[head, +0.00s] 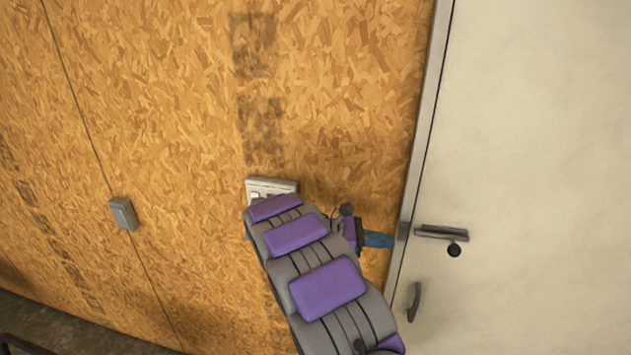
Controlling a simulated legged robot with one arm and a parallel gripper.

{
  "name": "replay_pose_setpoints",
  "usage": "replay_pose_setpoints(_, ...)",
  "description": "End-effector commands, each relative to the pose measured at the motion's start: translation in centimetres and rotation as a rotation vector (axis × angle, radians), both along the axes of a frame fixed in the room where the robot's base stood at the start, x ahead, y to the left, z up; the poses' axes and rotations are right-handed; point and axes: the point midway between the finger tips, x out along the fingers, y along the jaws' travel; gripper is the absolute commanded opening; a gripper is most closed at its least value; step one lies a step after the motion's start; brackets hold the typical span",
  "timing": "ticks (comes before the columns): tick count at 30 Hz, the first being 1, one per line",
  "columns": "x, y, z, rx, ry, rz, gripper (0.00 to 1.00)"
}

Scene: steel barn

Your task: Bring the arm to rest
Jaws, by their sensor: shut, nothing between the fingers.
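My arm, grey with purple pads, rises from the bottom of the head view and is bent at its upper end. My gripper (385,240), with blue fingers, shows to the right of the arm's upper part, pointing right. It is small in the view, and it is shut and empty. Its tip appears close to the door frame, to the left of the door's lever handle (440,233). I cannot tell whether it touches the frame. Much of the arm's far part is hidden behind the nearer links.
A pale door (545,180) in a metal frame (420,130) fills the right side. It has a dark round lock (454,250) and a lower dark handle (414,301). A switch panel (270,186) is partly covered by my arm. A grey box (123,213) is on the chipboard wall (160,110).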

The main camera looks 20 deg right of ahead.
Motion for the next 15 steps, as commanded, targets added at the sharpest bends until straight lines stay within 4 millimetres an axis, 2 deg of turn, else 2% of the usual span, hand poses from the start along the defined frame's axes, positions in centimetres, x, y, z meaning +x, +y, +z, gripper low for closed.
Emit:
replay_pose_setpoints(4, -0.4, -0.1, 0.0, 0.007, -0.011, -0.007, 0.0)
replay_pose_setpoints(7, -1.7, -0.2, 0.0, 0.031, -0.048, -0.031, 0.0)
replay_pose_setpoints(11, -4.9, 0.2, -0.1, 0.092, -0.14, -0.09, 0.0)
replay_pose_setpoints(15, -9.0, 1.4, -0.6, 0.173, -0.263, -0.172, 0.0)
